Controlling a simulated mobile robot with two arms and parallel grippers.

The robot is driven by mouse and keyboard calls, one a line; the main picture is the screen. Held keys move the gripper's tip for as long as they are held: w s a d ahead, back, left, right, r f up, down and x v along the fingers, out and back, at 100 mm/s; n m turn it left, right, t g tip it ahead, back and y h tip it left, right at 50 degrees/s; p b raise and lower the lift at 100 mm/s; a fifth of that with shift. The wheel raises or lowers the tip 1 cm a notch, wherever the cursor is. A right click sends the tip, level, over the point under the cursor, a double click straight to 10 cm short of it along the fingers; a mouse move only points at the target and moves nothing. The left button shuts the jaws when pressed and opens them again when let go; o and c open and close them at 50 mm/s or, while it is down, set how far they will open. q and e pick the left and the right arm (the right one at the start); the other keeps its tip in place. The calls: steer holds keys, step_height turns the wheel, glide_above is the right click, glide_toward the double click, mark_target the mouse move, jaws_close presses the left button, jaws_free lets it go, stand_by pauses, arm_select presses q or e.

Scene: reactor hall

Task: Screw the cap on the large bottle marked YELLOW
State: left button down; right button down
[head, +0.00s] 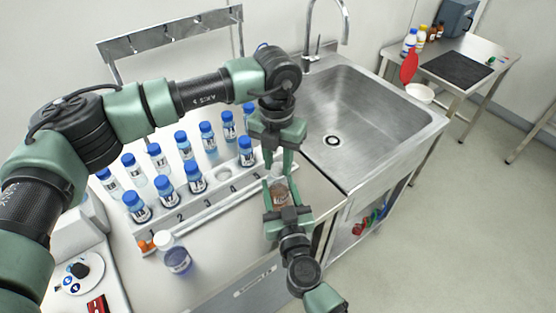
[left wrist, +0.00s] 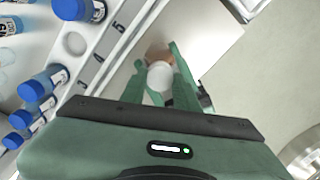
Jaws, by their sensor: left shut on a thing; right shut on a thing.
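A bottle (head: 281,194) with brownish contents stands upright at the right end of the bench; I cannot read its label. My right gripper (head: 280,188), reaching in from the front, is shut around its body. The bottle also shows in the left wrist view (left wrist: 158,52) as a brown patch beyond the cap. My left gripper (head: 278,165) points down directly above the bottle. In the left wrist view its green fingers (left wrist: 160,80) are shut on a white cap (left wrist: 160,75). The cap is at the bottle's mouth; I cannot tell whether they touch.
A white numbered rack (head: 210,203) with several blue-capped bottles stands left of the grippers. A white-capped bottle with purple-blue contents (head: 177,259) stands before it. A steel sink (head: 355,120) lies to the right. A side table (head: 480,55) holds more bottles and a black mat.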

arm_select(q)
steer(key=m, duration=0.6)
steer(key=shift+m, duration=0.4)
steer(key=m, duration=1.1)
steer(key=shift+w, duration=0.1)
steer(key=m, duration=1.4)
steer(key=shift+m, duration=0.4)
steer(key=m, duration=0.4)
steer(key=shift+m, duration=0.3)
steer(key=m, duration=0.4)
